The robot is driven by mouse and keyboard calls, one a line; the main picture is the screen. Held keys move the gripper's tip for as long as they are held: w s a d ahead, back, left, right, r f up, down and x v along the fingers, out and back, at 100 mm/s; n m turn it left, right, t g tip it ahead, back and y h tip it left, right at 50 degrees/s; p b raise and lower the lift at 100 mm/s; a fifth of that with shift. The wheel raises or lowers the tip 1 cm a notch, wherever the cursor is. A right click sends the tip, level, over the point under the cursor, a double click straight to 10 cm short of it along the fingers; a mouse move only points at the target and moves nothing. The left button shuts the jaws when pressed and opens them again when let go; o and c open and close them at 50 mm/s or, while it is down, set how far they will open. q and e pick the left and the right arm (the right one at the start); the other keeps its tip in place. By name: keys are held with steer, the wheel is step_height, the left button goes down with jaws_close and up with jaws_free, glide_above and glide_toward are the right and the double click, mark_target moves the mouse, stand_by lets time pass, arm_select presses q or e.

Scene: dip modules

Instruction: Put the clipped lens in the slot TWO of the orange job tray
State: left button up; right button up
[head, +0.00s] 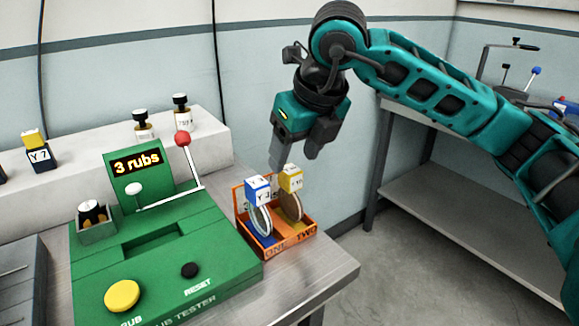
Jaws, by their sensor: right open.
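The orange job tray (291,247) sits at the right end of the steel table, with ONE and TWO printed on its front edge. A clear round lens (262,220) with a blue-and-white clip stands on the ONE side. A brownish round lens (291,206) with a yellow-and-white clip stands upright on the TWO side. The clip labels are too small to read surely. My right gripper (300,151) is open and empty, pointing down a little above the yellow clip, apart from it. My left gripper is out of view.
A green tester (205,255) reading "3 rubs" stands left of the tray, with a red-knobbed lever (183,139) and yellow button (122,296). Behind it a white ledge (75,175) carries small bottles and a yellow-topped Y 7 block (38,150). Open floor lies right of the table.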

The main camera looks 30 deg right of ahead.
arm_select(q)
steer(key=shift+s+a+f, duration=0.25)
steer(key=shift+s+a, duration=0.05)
arm_select(e)
steer(key=v, duration=0.5)
steer(key=shift+s+r, duration=0.1)
steer(key=shift+r, duration=0.25)
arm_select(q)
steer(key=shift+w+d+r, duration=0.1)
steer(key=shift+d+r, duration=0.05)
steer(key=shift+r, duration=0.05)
